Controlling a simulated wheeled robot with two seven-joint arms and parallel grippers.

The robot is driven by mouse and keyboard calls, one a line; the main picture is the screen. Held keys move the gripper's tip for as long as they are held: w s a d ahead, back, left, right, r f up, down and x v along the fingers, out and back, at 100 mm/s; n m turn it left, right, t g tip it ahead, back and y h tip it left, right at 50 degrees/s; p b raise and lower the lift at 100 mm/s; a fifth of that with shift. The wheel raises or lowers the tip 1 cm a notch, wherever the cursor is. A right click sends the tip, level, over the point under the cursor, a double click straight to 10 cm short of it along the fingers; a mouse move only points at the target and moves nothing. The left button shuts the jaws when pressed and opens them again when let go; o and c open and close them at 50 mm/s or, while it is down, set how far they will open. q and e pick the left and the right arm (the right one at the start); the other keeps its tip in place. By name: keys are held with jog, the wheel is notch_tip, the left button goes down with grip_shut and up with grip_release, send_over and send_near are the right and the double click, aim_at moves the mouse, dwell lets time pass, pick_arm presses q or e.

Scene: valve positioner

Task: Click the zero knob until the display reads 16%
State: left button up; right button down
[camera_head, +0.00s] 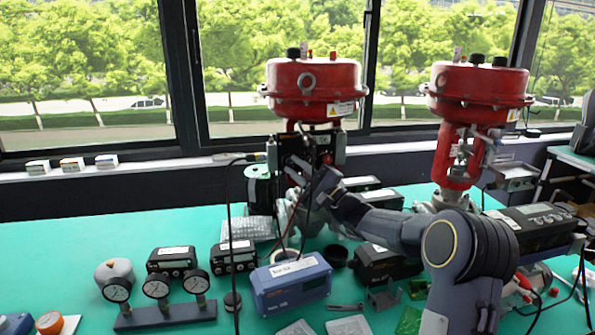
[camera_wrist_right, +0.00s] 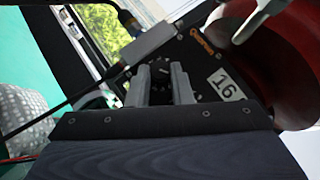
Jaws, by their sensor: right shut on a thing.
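The valve positioner (camera_head: 300,158) is a dark unit mounted under the left red actuator (camera_head: 315,92). My right gripper (camera_head: 318,188) reaches to its front in the head view. In the right wrist view the two grey fingers of my right gripper (camera_wrist_right: 161,82) are shut on a small dark knob (camera_wrist_right: 160,72) with pale marks around it on the black face. The fingers hide most of the knob. A white panel (camera_wrist_right: 226,84) reading 16 sits on the black face to the right of the fingers. My left gripper is not in view.
A second red actuator (camera_head: 478,85) stands to the right. The green bench (camera_head: 60,240) holds a blue box (camera_head: 292,283), a three-gauge stand (camera_head: 165,312) and several black boxes. A thin cable hangs left of the positioner. The bench's left rear is clear.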

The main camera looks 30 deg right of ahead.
jog(key=c, duration=1.3)
grip_release()
jog(key=shift+d, duration=0.1)
jog(key=b+v, duration=0.1)
jog(key=v, duration=0.6)
jog(key=shift+s+d+f, duration=0.15)
jog(key=shift+s+f, duration=0.05)
jog(key=shift+s, duration=0.15)
